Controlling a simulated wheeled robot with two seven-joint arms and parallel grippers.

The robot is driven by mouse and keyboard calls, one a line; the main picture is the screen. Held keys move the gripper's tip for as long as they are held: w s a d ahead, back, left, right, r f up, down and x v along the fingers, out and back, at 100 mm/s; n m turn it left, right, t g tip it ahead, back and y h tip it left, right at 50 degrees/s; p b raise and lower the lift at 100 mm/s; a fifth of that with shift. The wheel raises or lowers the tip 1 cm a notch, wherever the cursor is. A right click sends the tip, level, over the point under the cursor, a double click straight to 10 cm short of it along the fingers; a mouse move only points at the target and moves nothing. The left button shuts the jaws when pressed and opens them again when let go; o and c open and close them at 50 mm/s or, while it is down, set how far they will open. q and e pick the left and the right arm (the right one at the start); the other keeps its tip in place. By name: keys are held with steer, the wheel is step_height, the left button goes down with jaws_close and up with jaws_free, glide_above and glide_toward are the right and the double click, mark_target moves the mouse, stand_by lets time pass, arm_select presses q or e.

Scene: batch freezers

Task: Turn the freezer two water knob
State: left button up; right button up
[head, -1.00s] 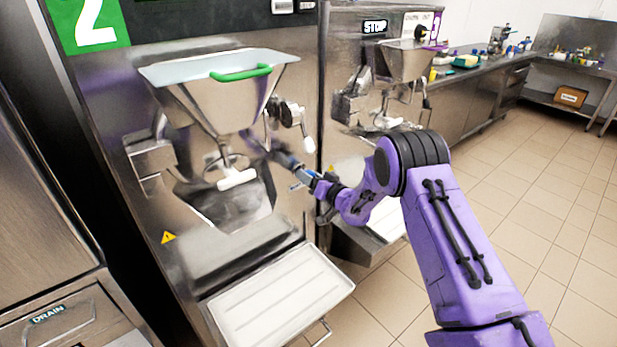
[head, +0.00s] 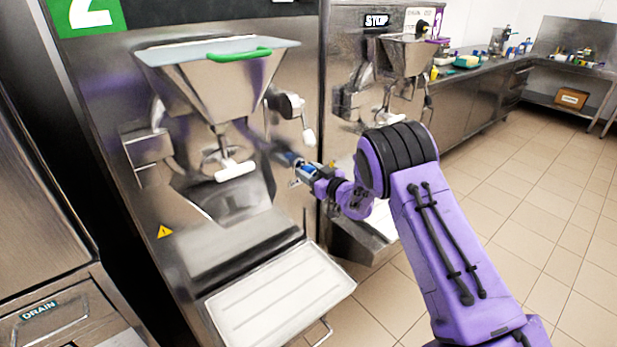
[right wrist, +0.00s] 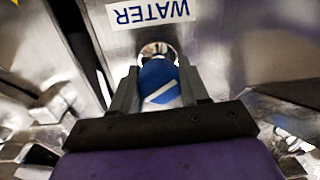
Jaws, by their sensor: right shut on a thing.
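The water knob (right wrist: 160,82) is blue with a white stripe and sits below a "WATER" label (right wrist: 151,12) in the right wrist view. My right gripper (right wrist: 158,88) has a finger on each side of the knob and is shut on it. In the head view my right gripper (head: 290,162) reaches to the front of freezer two (head: 225,262), beside its hopper outlet. The knob is mostly hidden there by the gripper. My left gripper is out of view.
A hopper with a green-handled lid (head: 240,54) is above left of the gripper. A white tray (head: 282,305) juts out below. Open tiled floor (head: 500,240) lies to the right.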

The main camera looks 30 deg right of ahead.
steer(key=n+b, duration=0.2)
steer(key=n, duration=0.1)
steer(key=shift+f+n, duration=0.1)
steer(key=shift+n, duration=0.2)
steer(key=shift+n+b, duration=1.35)
steer(key=shift+n, duration=0.25)
steer(key=o, duration=1)
steer(key=shift+o, duration=0.2)
